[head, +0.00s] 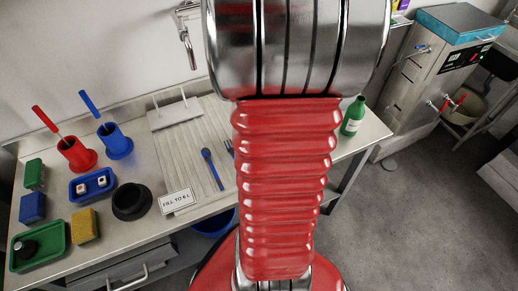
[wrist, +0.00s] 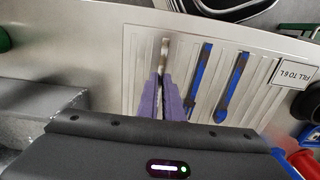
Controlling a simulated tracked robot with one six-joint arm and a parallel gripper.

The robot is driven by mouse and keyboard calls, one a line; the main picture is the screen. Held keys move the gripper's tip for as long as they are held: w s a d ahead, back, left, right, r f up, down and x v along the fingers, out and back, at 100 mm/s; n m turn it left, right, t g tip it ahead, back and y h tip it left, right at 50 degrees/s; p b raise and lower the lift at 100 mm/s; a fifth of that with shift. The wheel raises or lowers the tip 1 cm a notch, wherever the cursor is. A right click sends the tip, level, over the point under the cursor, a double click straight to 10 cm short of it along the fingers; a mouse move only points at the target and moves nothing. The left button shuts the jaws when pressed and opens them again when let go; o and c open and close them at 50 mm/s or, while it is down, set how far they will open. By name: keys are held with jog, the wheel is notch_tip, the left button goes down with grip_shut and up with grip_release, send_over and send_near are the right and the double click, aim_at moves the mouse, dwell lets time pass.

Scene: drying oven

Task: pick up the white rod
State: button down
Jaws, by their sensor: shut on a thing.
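My gripper (wrist: 162,82) shows in the wrist view with its purple fingers close together around a thin rod. The white rod (wrist: 164,49), whitish with brownish patches, sticks out beyond the fingertips over the ribbed draining board (wrist: 139,60). Its near part is hidden between the fingers. I cannot tell whether the rod touches the board. In the head view my red arm hides the gripper and the rod.
A blue spoon (head: 212,168) and a blue fork (head: 229,147) lie on the board. A white pegged rack (head: 174,114) stands behind. A green bottle (head: 353,116) stands right; red (head: 77,154) and blue (head: 115,141) pots, trays and sponges stand left.

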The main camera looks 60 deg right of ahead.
notch_tip(320, 180, up, 6)
jog(key=shift+r, duration=0.2)
jog(key=shift+w, duration=0.15)
dwell(0.5)
